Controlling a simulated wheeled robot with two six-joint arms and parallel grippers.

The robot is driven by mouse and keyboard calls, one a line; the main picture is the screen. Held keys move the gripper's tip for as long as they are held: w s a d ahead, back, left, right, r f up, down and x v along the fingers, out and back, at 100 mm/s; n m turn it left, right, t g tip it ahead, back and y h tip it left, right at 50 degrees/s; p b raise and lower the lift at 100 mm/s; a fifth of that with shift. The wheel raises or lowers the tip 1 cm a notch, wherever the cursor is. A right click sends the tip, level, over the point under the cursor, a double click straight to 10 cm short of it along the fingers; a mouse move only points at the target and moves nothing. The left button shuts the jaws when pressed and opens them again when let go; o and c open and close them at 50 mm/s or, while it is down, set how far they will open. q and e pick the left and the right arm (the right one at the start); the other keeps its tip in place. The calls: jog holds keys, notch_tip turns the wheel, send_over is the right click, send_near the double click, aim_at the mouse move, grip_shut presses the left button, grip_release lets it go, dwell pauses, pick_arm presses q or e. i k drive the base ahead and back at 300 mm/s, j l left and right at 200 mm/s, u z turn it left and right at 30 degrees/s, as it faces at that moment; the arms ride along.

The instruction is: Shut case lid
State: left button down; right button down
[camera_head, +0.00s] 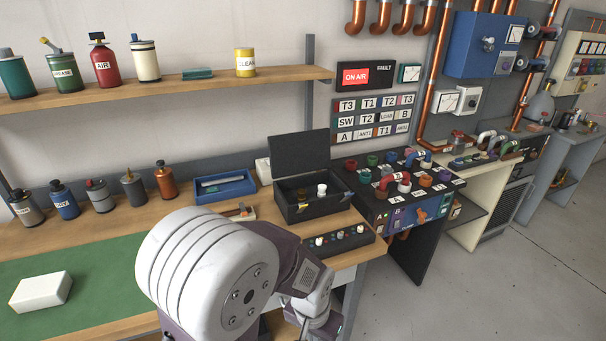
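The black case (313,211) sits on the wooden bench near its right end. Its lid (300,152) stands open and nearly upright at the back edge of the case. Inside the case are a small white-topped piece and a darker brownish piece. One of my arms shows in front of the bench, with a big white joint low in the middle and its wrist links lower right of it. The arm is apart from the lid in the picture. I make out no gripper fingers, so neither gripper is in view.
A blue tray (224,188) stands left of the case, and a dark strip with knobs (340,241) lies in front. A panel with coloured connectors (403,187) is to the right. A shelf (180,88) with cans hangs above. A green mat (100,256) holds a white block (41,291).

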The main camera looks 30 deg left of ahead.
aim_at(304, 152)
jog(key=i+l+u, duration=0.3)
jog(key=i+l, duration=0.15)
jog(key=l, duration=0.2)
jog(key=i+l+u, duration=0.3)
jog(key=l, duration=0.45)
jog(key=i+l+u, duration=0.1)
jog(key=i+l, duration=0.2)
jog(key=l, duration=0.15)
jog(key=i+l+u, duration=0.35)
jog(key=i, duration=0.2)
jog(key=i+l+u, duration=0.5)
jog(key=i, duration=0.35)
